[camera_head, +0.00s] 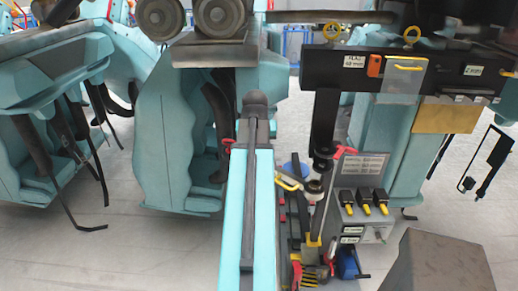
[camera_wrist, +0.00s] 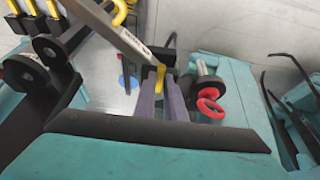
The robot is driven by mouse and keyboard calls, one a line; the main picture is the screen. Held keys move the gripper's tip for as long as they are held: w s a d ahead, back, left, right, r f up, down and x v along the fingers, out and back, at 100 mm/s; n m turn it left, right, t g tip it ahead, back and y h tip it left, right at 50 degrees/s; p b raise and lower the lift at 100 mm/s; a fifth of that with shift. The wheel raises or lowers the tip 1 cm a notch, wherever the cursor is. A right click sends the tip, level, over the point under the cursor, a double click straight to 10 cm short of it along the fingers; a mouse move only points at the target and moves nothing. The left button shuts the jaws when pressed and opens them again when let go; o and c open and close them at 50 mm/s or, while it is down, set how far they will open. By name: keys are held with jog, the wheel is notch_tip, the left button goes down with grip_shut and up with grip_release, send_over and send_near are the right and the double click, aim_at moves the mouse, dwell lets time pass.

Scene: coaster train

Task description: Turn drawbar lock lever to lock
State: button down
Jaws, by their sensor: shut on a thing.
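A yellow lever handle (camera_wrist: 160,80) stands between my gripper's two grey-purple fingers (camera_wrist: 162,98) in the wrist view. My gripper is shut on this handle. A grey bar with a small label (camera_wrist: 128,38) runs to the handle from the upper left. In the head view a yellow handle (camera_head: 288,183) shows beside a teal beam (camera_head: 236,215), near the black rings. My fingers are not clear in that view. I cannot tell from these views whether the lever is at its lock position.
A red ring handle (camera_wrist: 210,108) on a round pin is close right of my fingers. A black edge on a teal body (camera_wrist: 150,132) crosses below. Black ring lugs (camera_wrist: 48,52) stand at left. A box with yellow-tipped switches (camera_head: 365,200) stands right of the beam.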

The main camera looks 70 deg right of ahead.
jog(key=shift+w+a+f, duration=0.1)
jog(key=shift+a, duration=0.1)
jog(key=c, duration=1.8)
grip_release()
jog(key=shift+r, duration=0.2)
jog(key=shift+b+v, duration=1.7)
jog(key=shift+v, duration=5)
